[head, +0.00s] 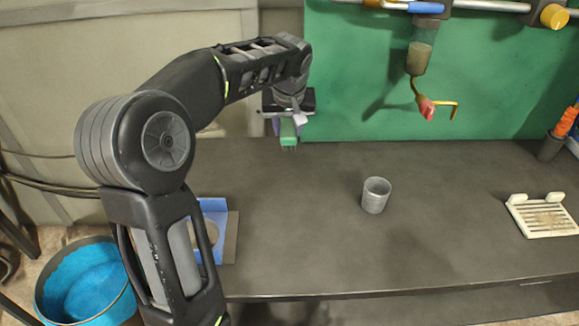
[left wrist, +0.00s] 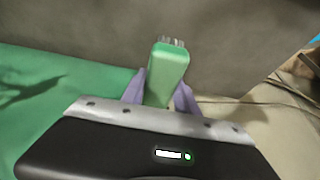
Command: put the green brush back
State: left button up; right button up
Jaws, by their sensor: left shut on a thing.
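A green brush (head: 289,131) hangs from my left gripper (head: 289,122) in the head view, above the back left part of the dark bench, close to the green back panel's left edge. In the left wrist view the green brush (left wrist: 168,69) sits between the two purple fingers of my left gripper (left wrist: 160,92), which are shut on it. Its light bristles point away from the gripper. A grey metal cup (head: 376,195) stands on the bench. A white slatted rack (head: 543,216) lies at the right. My right gripper is not in view.
The dark bench (head: 300,220) is mostly clear in the middle. A blue sheet (head: 214,212) lies at its left end, partly behind my arm. A dispenser with a bent spout (head: 424,101) hangs from the green panel. An orange-handled tool (head: 566,122) stands in a dark holder at the right. A blue bucket (head: 85,285) is at lower left.

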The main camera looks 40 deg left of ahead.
pick_arm(q)
jog(key=shift+f, duration=0.15)
send_over(288, 165)
jog(key=s, duration=0.1)
jog(key=f, duration=0.6)
jog(key=shift+d, duration=0.4)
jog(key=shift+f+p, duration=0.3)
jog(key=shift+f, duration=1.55)
jog(key=shift+f, duration=0.15)
jog(key=o, duration=1.2)
